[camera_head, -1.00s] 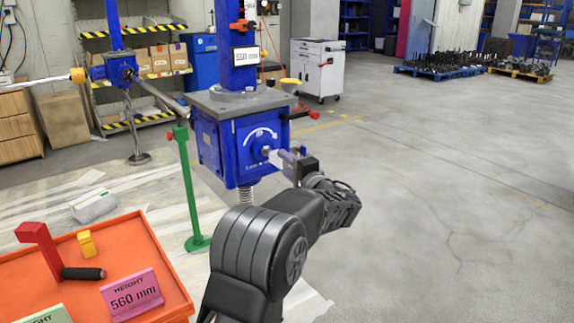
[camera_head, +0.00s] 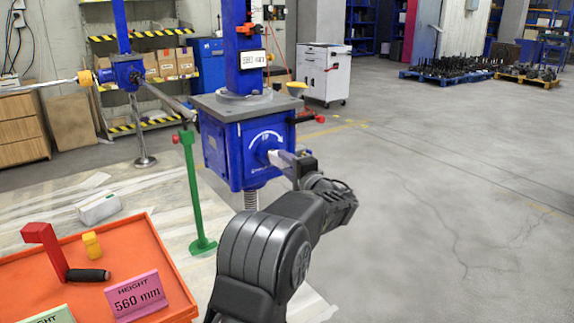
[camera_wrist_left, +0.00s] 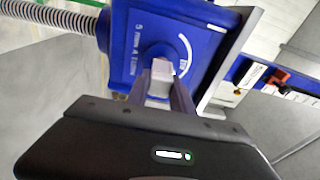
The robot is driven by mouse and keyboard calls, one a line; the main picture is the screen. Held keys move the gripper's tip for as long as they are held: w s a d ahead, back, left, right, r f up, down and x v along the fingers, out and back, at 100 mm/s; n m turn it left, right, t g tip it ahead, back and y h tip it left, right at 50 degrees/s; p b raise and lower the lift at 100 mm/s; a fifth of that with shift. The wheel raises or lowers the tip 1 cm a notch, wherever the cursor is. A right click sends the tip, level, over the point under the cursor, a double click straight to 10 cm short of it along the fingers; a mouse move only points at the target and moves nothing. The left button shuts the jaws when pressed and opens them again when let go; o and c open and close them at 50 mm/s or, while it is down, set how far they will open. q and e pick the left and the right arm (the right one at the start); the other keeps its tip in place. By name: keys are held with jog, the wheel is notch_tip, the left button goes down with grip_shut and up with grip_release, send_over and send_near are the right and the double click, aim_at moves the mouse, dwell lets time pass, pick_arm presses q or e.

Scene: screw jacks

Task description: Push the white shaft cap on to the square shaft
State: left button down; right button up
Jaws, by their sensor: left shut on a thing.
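The blue screw jack (camera_head: 228,150) stands left of centre, with a dial arc on its front face. My left gripper (camera_head: 287,159) is in front of that face and shut on the white shaft cap (camera_head: 274,156). In the left wrist view, the pale cap (camera_wrist_left: 160,80) sits between the two fingers (camera_wrist_left: 160,92), facing the middle of the blue face. The square shaft is hidden behind the cap and fingers. I cannot tell how far the cap is over it. My right gripper is out of view.
An orange tray (camera_head: 168,262) at lower left holds a red crank (camera_head: 45,248), a yellow block (camera_head: 92,244) and height signs. A green post (camera_head: 196,195) stands beside the jack. Another jack (camera_head: 124,74) is behind. The floor at right is clear.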

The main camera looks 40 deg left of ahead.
pick_arm(q)
jog(key=shift+a, duration=0.2)
jog(key=c, duration=1)
grip_release()
jog(key=shift+c, duration=0.2)
jog(key=v, duration=0.7)
jog(key=shift+d, duration=0.3)
